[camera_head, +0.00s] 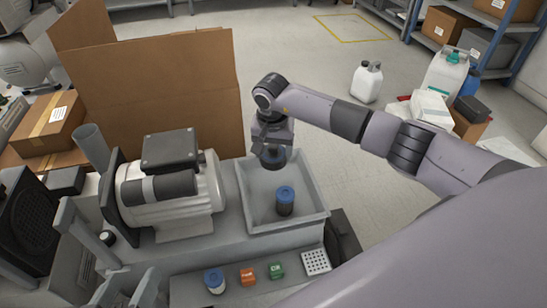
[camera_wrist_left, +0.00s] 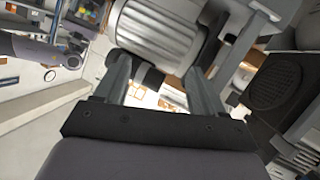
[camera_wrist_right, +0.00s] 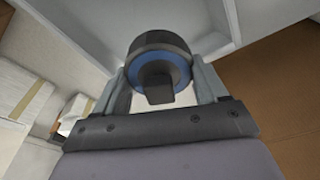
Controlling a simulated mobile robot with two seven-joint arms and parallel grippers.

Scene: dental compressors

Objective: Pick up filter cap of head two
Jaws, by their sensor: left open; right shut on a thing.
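My right gripper (camera_head: 271,150) is shut on a round black cap with a blue ring (camera_wrist_right: 160,62), which hangs over the back of a grey tray (camera_head: 250,222). In the head view the held cap (camera_head: 271,158) is small and partly hidden by the gripper. A dark cylinder with a blue top (camera_head: 285,201) stands in the tray. Another blue-topped piece (camera_head: 214,281) stands at the front. I cannot tell which head the held cap belongs to. My left gripper (camera_wrist_left: 155,75) is open and empty, with a white ribbed motor (camera_wrist_left: 160,35) beyond its fingers.
The white motor (camera_head: 170,195) stands left of the tray. Orange (camera_head: 248,277) and green (camera_head: 277,270) blocks and a white perforated block (camera_head: 316,262) lie in front. A large cardboard box (camera_head: 155,95) stands behind.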

